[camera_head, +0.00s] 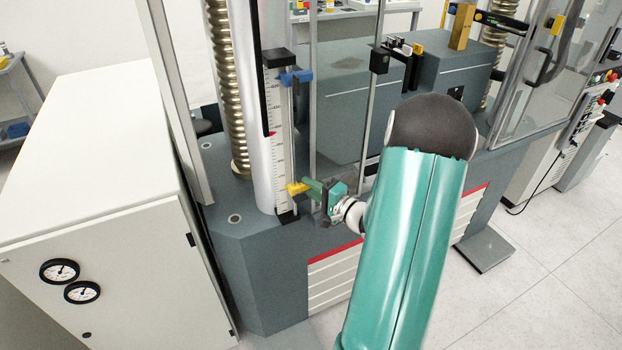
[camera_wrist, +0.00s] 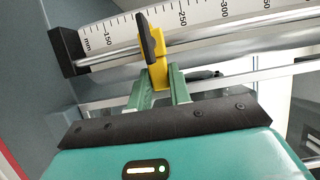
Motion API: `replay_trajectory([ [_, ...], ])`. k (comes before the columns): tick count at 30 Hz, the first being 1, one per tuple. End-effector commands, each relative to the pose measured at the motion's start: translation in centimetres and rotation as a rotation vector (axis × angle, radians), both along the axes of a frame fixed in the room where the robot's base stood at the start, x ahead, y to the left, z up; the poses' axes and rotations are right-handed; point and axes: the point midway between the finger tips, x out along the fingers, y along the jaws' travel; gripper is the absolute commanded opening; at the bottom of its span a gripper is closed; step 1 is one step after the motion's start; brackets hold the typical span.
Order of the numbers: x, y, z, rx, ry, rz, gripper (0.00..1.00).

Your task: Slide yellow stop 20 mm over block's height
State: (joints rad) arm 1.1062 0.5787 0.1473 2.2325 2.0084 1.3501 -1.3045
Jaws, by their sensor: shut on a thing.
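The yellow stop (camera_head: 297,188) sits low on the scaled rail at the front of the testing machine. In the wrist view the yellow stop (camera_wrist: 155,55), with a black knob on it, lies across the scale (camera_wrist: 205,24) between about 150 and 250. My gripper (camera_head: 311,187) is shut on the stop, its green fingers (camera_wrist: 158,88) on the stop's lower part. A blue stop (camera_head: 296,77) sits near the top of the same scale (camera_head: 279,120). A black end piece (camera_wrist: 67,50) closes the scale's low end. I cannot tell which part is the block.
Metal columns and a thin rod (camera_head: 314,90) stand close right of the scale. A grey machine body (camera_head: 350,95) lies behind. A white cabinet (camera_head: 90,170) with gauges stands at left. The floor at right is clear around a small plate (camera_head: 484,250).

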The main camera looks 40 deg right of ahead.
Motion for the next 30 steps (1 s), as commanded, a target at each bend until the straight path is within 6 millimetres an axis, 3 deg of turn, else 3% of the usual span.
replay_trajectory([
  [6,0.0,0.1,-2.9,0.003,0.002,0.001,0.0],
  [16,0.0,0.0,-3.1,0.0,0.001,0.0,0.0],
  [17,0.0,0.0,-3.1,0.0,0.001,0.0,0.24],
  [20,0.0,0.0,-3.1,0.0,0.001,0.0,0.42],
  [30,-0.3,0.0,-3.1,0.0,0.001,-0.001,0.42],
])
